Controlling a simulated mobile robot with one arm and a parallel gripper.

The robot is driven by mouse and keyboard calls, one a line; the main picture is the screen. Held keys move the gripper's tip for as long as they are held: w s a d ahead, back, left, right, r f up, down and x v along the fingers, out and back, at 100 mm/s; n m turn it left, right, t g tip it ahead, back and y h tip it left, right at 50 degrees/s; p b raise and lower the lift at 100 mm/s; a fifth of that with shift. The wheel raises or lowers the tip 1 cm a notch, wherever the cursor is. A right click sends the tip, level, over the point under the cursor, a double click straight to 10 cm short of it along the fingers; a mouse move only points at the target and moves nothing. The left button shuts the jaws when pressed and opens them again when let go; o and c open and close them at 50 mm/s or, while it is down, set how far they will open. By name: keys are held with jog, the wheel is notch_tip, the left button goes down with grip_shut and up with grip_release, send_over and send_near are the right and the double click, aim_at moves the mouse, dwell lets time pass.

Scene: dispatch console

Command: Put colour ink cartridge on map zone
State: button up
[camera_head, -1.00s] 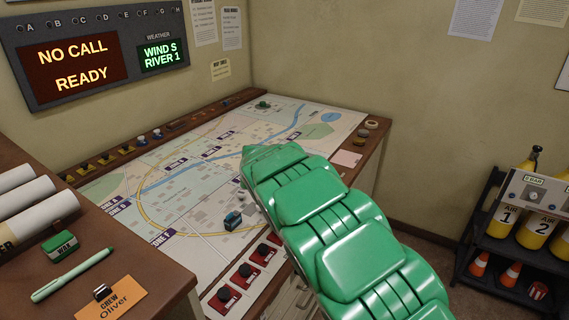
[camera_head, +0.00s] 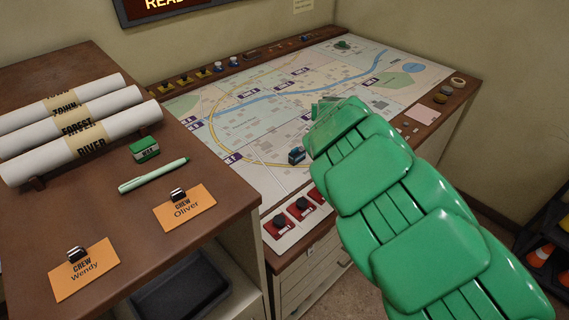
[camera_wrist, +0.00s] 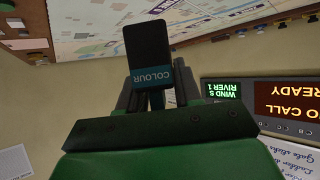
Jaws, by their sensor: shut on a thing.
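The colour ink cartridge (camera_wrist: 148,50) is a dark block with a teal band lettered COLOUR. In the wrist view it stands out between the fingers of my gripper (camera_wrist: 157,90), which is shut on it. In the head view my green arm hides the cartridge, and only the end of my arm shows over the map.
Red switch blocks (camera_head: 303,205) line the map's front edge. A side desk at left holds rolled maps (camera_head: 85,130), a green box (camera_head: 145,149), a pen (camera_head: 153,175) and crew cards (camera_head: 184,208). The far map is mostly clear.

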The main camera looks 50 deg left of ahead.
jog(key=s+d+r+n+g+y, duration=0.1)
jog(key=s+d+n+g, duration=0.2)
jog(key=s+n+g, duration=0.8)
jog(key=s+d+n+g+y, duration=0.2)
jog(key=s+n, duration=0.1)
jog(key=s, duration=1.7)
jog(key=w+a+f, duration=0.2)
jog(key=a, duration=0.1)
jog(key=w+a+f, duration=0.1)
jog(key=a+f, duration=0.2)
jog(key=a, duration=0.1)
jog(key=w+a+f, duration=0.2)
jog(key=a, duration=0.2)
jog(key=shift+w+f, duration=0.3)
jog(key=shift+f, duration=0.1)
jog(key=shift+w+a+f, duration=0.2)
jog(key=shift+a+f, duration=0.15)
jog(key=shift+f, duration=0.15)
jog(key=shift+w+a+f, duration=0.2)
jog(key=shift+a+f, duration=0.1)
jog(key=shift+f, duration=1.75)
